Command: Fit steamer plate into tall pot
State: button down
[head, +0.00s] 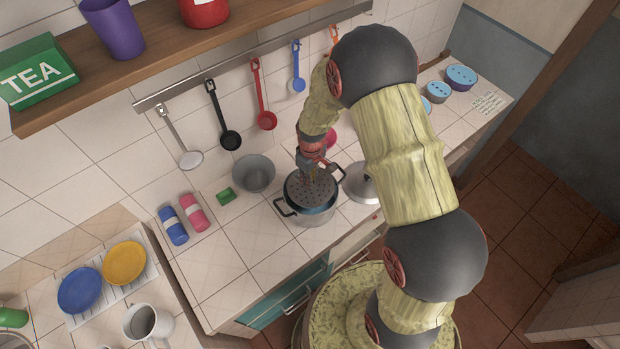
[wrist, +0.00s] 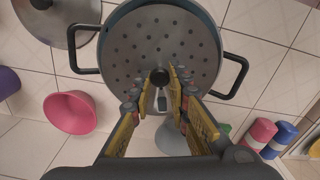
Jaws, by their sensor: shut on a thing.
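In the wrist view, the plate (wrist: 135,50) hides most of the pot's inside. I cannot tell whether it hovers just above the rim or sits in it. My gripper (head: 317,172) is above the plate, its fingers (wrist: 174,80) shut at the knob.
A pot lid (head: 359,184) lies close to the pot's right side. A grey bowl (head: 253,174), a green block (head: 225,196) and a pink bowl (wrist: 71,112) stand near. Utensils hang from a rail (head: 200,80) on the wall behind. The counter front-left of the pot is clear.

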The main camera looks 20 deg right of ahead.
jog(key=shift+f+b, duration=4.4)
jog(key=shift+f, duration=1.5)
dwell(2.0)
